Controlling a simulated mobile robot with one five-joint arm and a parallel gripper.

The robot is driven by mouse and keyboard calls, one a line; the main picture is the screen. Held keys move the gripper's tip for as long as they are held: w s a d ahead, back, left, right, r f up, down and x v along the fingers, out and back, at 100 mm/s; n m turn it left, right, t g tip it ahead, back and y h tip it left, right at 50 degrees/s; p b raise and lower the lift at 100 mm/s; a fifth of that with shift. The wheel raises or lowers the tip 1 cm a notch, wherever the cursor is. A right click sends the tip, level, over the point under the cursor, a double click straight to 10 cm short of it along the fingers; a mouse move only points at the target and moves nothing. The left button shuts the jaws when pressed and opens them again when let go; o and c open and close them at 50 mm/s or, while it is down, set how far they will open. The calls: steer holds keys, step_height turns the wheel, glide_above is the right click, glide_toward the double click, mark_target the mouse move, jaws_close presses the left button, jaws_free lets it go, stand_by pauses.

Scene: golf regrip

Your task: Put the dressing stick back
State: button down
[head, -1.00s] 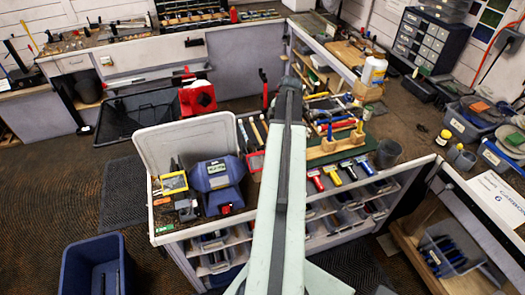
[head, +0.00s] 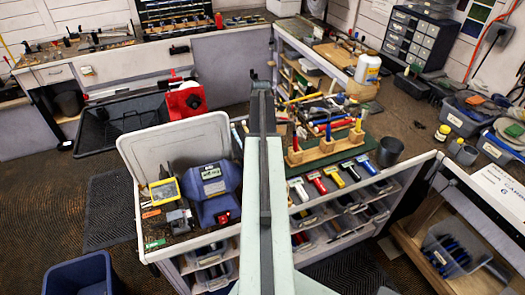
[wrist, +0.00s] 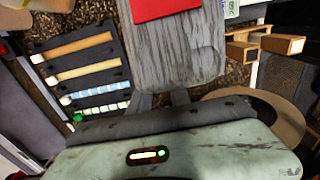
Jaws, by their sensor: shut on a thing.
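In the wrist view my gripper (wrist: 163,100) is shut on a grey, worn-looking block (wrist: 175,50), which I take to be the dressing stick. The block points away from the dark jaws, and a red patch (wrist: 165,9) shows at its far end; I cannot tell whether that patch is part of it. In the head view my arm stretches up the middle over the bench, and the jaws and the block cannot be made out there.
The wrist view shows a dark rack (wrist: 82,75) with several pale strips at left and wooden blocks (wrist: 283,44) at right. In the head view a blue machine (head: 208,190), a wooden tool stand (head: 325,150) and a grey cup (head: 390,151) stand on the bench.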

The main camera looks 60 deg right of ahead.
step_height(320, 180, down, 4)
steer(key=b, duration=0.3)
steer(key=shift+r, duration=0.35)
steer(key=shift+f, duration=0.15)
steer(key=c, duration=1.2)
jaws_free()
step_height(320, 180, up, 12)
steer(key=p, duration=1.2)
steer(key=shift+r, duration=0.25)
steer(key=shift+f, duration=0.15)
